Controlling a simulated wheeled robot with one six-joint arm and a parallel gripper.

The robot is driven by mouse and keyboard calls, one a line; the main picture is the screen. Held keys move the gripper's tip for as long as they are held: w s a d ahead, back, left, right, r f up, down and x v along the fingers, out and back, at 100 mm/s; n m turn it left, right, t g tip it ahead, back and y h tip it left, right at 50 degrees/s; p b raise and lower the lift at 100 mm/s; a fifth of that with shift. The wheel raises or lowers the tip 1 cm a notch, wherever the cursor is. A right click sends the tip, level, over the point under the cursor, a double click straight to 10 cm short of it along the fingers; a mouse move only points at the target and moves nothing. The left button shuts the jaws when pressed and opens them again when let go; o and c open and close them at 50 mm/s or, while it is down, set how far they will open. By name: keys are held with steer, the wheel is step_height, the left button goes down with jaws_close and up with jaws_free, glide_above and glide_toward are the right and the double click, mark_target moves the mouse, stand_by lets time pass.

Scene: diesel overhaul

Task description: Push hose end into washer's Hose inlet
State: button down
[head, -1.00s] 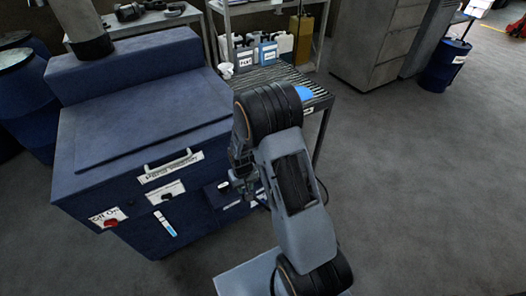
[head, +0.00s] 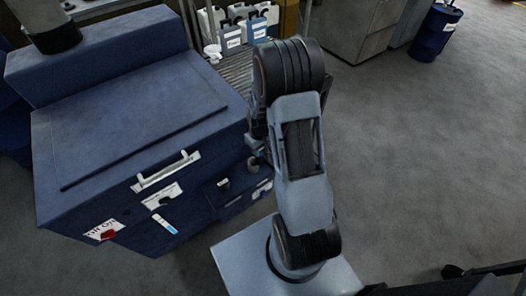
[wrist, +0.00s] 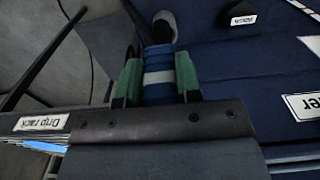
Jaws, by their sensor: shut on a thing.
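The washer (head: 120,130) is the big blue cabinet at left in the head view, with a white handle and labels on its front. My gripper (wrist: 157,80) is shut on the blue hose end (wrist: 158,58), which has a pale band, between green finger pads in the wrist view. A grey rounded tip (wrist: 165,20) shows just beyond the hose end; I cannot tell whether it is part of the hose or a fitting. In the head view my gripper is mostly hidden behind my arm, by the washer's right front corner. I cannot make out the Hose inlet for certain.
A dark knob (head: 224,184) sticks out of the washer's lower front; a dark labelled fitting (wrist: 238,14) shows in the wrist view. The drip rack (wrist: 30,124) stands close by. Jugs (head: 235,28) sit on a shelf behind.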

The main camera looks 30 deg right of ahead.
steer(key=w+f+b, duration=0.1)
steer(key=w+f, duration=0.1)
steer(key=w, duration=0.1)
steer(key=w+f+b, duration=0.1)
steer(key=shift+w+a+b, duration=0.25)
steer(key=shift+w+b, duration=0.05)
steer(key=shift+b, duration=0.05)
stand_by(0.6)
steer(key=shift+f+b, duration=0.3)
steer(key=shift+b, duration=0.1)
step_height(320, 180, down, 7)
steer(key=b, duration=0.6)
stand_by(1.7)
steer(key=shift+f, duration=0.2)
steer(key=c, duration=0.7)
jaws_free()
